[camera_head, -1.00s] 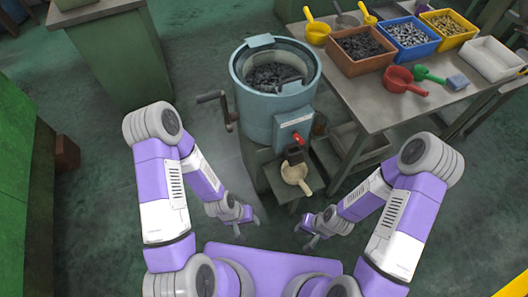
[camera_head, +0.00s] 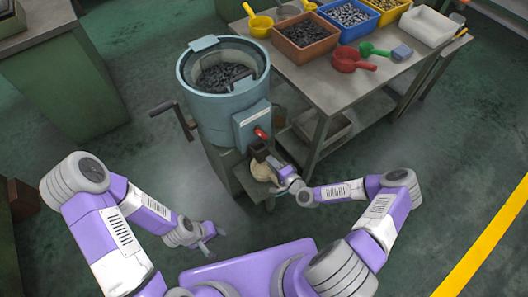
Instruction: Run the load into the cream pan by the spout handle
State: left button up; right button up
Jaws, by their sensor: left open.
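The blue-grey drum machine (camera_head: 215,112) holds a load of dark small parts (camera_head: 222,77). A red-tipped spout handle (camera_head: 262,134) sticks out of its front box. A dark spout (camera_head: 259,149) sits below the handle. The cream pan (camera_head: 262,171) is on a small stand under the spout, partly hidden by my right gripper. My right gripper (camera_head: 277,177) is at the right side of the pan, by its handle; whether its fingers are closed on it cannot be made out. My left gripper (camera_head: 211,239) is open and empty, low and left of the stand.
A crank (camera_head: 173,118) juts from the drum's left side. The table (camera_head: 335,88) at right carries brown (camera_head: 305,48), blue and yellow bins, a red scoop (camera_head: 352,64), a green scoop (camera_head: 374,49) and a white tray (camera_head: 428,26). The floor left of the machine is clear.

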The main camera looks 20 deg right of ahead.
aim_at(264, 155)
jog(key=shift+t, duration=0.3)
jog(key=x, duration=0.2)
jog(key=b+x, duration=0.1)
jog(key=x, duration=0.2)
jog(key=d+x, duration=0.1)
jog(key=x, duration=0.1)
jog(key=shift+w+b, duration=0.3)
jog(key=shift+w, duration=0.2)
grip_shut()
